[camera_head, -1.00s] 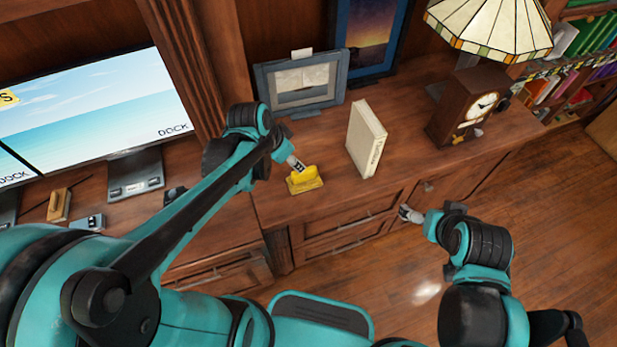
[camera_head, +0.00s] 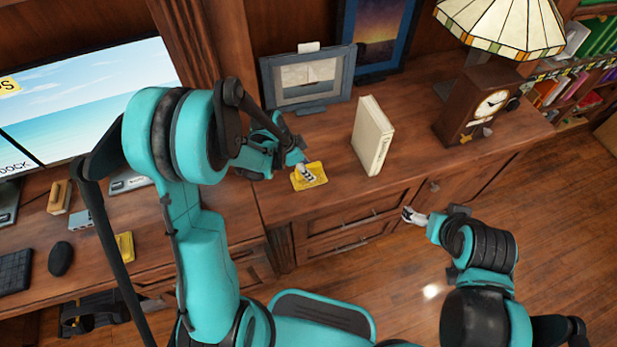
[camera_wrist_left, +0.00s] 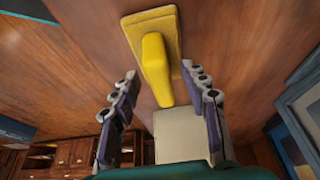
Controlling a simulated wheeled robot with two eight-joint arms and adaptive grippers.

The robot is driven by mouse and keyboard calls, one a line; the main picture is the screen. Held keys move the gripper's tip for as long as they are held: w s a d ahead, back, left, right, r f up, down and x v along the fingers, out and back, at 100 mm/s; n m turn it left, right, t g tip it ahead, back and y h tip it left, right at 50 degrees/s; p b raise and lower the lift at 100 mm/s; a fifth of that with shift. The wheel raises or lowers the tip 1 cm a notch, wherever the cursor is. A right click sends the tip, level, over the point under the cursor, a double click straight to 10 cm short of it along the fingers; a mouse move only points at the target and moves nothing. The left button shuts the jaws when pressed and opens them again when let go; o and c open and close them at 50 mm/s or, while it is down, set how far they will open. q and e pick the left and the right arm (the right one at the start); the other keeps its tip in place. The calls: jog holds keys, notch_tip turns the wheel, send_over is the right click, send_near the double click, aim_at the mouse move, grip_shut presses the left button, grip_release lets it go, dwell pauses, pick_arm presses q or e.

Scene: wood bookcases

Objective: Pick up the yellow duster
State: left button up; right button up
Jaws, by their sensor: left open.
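The yellow duster (camera_head: 316,172) lies on the wooden cabinet top in front of the framed ship picture. It has a flat base and a raised yellow handle, which shows in the left wrist view (camera_wrist_left: 155,62). My left gripper (camera_head: 306,174) is over the duster and hides part of it. In the left wrist view its two fingers (camera_wrist_left: 160,112) are spread apart, with the near end of the handle between them and space on both sides. My right gripper (camera_head: 408,214) is in front of the cabinet drawers, far from the duster; its fingers are too small to judge.
A cream book (camera_head: 372,137) stands right of the duster. The framed ship picture (camera_head: 307,79) stands behind. A clock (camera_head: 480,105) and a stained-glass lamp (camera_head: 505,25) are farther right. The desk at left holds a monitor, a mouse (camera_head: 61,258) and another yellow item (camera_head: 125,246).

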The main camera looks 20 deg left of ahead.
pick_arm(q)
jog(key=shift+x, duration=1)
jog(key=shift+r, duration=0.15)
grip_shut()
